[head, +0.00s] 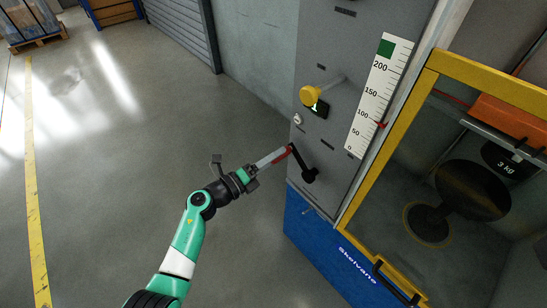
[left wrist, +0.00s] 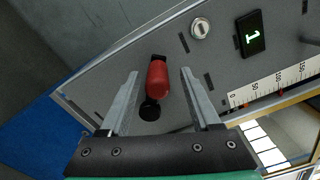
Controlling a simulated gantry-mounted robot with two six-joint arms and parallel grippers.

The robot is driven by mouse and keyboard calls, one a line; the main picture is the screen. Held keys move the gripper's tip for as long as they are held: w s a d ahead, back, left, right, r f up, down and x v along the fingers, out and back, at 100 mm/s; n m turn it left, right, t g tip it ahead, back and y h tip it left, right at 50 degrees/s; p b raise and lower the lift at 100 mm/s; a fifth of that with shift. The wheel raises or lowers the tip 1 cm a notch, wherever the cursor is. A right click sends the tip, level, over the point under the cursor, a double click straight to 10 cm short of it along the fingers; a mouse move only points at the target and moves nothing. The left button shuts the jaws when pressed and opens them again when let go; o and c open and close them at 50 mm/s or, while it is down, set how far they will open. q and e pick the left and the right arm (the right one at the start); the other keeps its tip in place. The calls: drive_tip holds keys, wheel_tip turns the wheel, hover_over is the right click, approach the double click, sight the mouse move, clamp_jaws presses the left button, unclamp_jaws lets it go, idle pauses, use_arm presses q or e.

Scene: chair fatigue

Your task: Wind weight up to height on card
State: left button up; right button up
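The crank on the grey machine panel has a red handle (head: 281,156) and a dark arm to its hub (head: 309,175). My left gripper (head: 272,159) reaches the handle from the left. In the left wrist view its fingers (left wrist: 160,74) are open, one on each side of the red handle (left wrist: 157,79), with gaps showing. The white scale (head: 380,95) reads 0 to 200, with a green square (head: 385,47) above 200. A red pointer (head: 381,125) sits between 50 and 100. A black weight marked 3 kg (head: 497,160) hangs behind the yellow frame. My right gripper is out of view.
The yellow-framed enclosure (head: 393,137) stands right of the scale, with a black stool-like seat (head: 473,190) inside. Open floor lies left.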

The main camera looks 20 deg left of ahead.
use_arm(q)
drive_tip(key=p+v, duration=0.6)
drive_tip(key=v, duration=0.5)
drive_tip(key=shift+s+a+p, duration=0.2)
drive_tip(key=shift+s+p, duration=0.05)
drive_tip(key=shift+p, duration=0.1)
